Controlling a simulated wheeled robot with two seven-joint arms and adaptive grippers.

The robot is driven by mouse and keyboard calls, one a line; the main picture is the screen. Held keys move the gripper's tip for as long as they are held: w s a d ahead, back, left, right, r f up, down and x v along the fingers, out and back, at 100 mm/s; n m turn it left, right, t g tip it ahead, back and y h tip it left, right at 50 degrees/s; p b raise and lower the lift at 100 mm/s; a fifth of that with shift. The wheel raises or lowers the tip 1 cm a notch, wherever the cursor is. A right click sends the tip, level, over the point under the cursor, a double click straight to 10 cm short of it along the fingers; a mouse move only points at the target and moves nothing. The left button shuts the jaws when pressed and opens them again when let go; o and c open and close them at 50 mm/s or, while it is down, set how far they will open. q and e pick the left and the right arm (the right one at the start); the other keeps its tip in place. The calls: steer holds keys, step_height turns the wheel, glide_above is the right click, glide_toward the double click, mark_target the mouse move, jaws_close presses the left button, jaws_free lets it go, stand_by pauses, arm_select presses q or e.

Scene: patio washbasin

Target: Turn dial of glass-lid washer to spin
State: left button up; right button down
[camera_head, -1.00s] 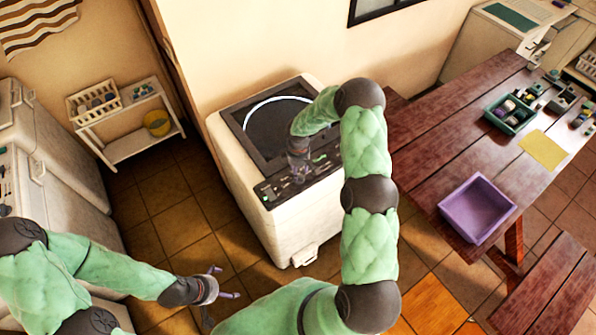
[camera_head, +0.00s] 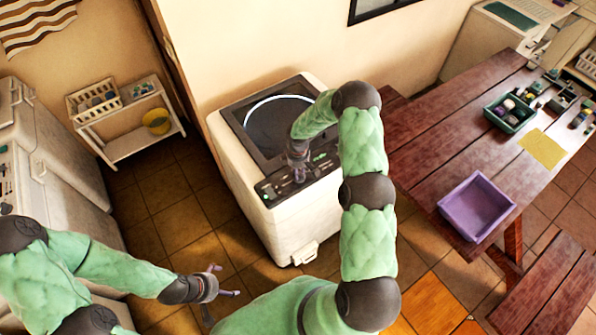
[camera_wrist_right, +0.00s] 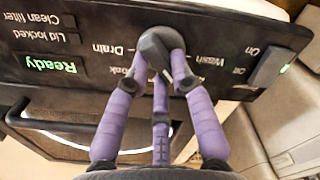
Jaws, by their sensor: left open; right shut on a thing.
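The glass-lid washer (camera_head: 290,232) is a white top-loader with a dark round window in its lid (camera_head: 268,122) and a black control panel (camera_head: 268,190). In the right wrist view, the grey dial (camera_wrist_right: 157,44) sits among the labels "Drain" and "Wash" and a partly hidden one. My right gripper (camera_head: 298,176) is shut on the dial, its purple fingers around the knob. The fingers cover part of the panel, and I cannot tell which label the dial points at. My left gripper (camera_head: 226,281) is open and empty over the floor, left of the washer.
A green "Ready" text (camera_wrist_right: 45,63) and a green-lit On/Off switch (camera_wrist_right: 270,67) show on the panel. A wooden table (camera_head: 435,140) with a purple tub (camera_head: 477,243) stands right of the washer. A white shelf (camera_head: 128,145) stands at the back left. Tiled floor is free between.

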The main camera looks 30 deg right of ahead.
steer(key=m+b, duration=0.1)
steer(key=b, duration=0.1)
steer(key=m+b, duration=0.2)
steer(key=b, duration=0.1)
steer(key=m+b, duration=0.2)
steer(key=b, duration=0.1)
steer(key=shift+d+f, duration=0.15)
steer(key=shift+f, duration=0.1)
steer(key=shift+s+d+r+m+b, duration=0.1)
steer(key=shift+r+m+b, duration=0.1)
steer(key=shift+m+b, duration=1.25)
steer(key=c, duration=1.1)
jaws_free()
steer(key=shift+o, duration=0.2)
steer(key=shift+r, duration=0.1)
step_height(320, 180, up, 12)
